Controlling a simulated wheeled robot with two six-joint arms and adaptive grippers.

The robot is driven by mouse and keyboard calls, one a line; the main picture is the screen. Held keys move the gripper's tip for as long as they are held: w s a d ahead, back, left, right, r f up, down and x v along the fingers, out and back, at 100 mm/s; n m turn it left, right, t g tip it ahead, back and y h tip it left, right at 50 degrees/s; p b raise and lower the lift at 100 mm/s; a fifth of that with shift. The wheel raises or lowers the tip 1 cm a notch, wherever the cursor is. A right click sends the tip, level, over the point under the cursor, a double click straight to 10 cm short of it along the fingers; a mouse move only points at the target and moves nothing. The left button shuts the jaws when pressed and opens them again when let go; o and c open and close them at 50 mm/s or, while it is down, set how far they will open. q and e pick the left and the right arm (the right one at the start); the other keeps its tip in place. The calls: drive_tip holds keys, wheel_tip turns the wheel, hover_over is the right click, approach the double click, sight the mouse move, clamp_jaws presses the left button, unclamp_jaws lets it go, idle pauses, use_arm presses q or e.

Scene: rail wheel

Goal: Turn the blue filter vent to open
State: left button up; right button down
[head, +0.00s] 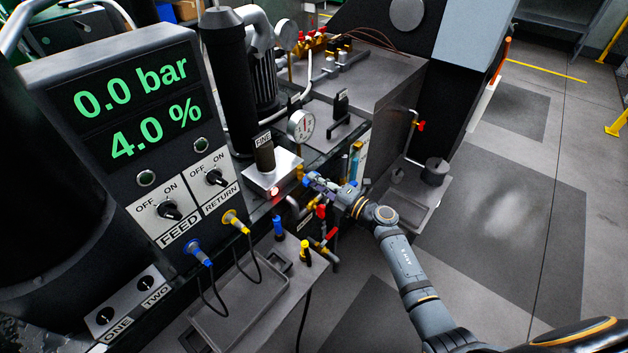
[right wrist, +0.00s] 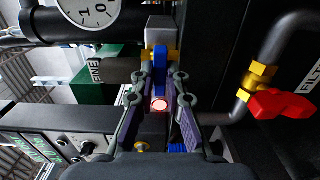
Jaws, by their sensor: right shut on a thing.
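The blue vent handle (right wrist: 160,62) sits on a brass fitting below a grey block in the right wrist view. My right gripper (right wrist: 160,78) is shut on it, with one finger on each side. In the head view my right gripper (head: 313,183) reaches the pipework beside the box marked FINE (head: 285,172), and its fingers mostly hide the handle. The handle looks in line with the fingers; whether the vent is open or closed I cannot tell. My left gripper is not in view.
A red valve handle (right wrist: 282,105) on a bent pipe is close to the right of my fingers. A round gauge (head: 301,125) stands above them. The display panel (head: 130,95) reads 0.0 bar and 4.0 %. Open floor (head: 510,220) lies at the right.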

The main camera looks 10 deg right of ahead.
drive_tip(key=n+b, duration=0.2)
drive_tip(key=n, duration=0.2)
drive_tip(key=shift+n+b, duration=0.3)
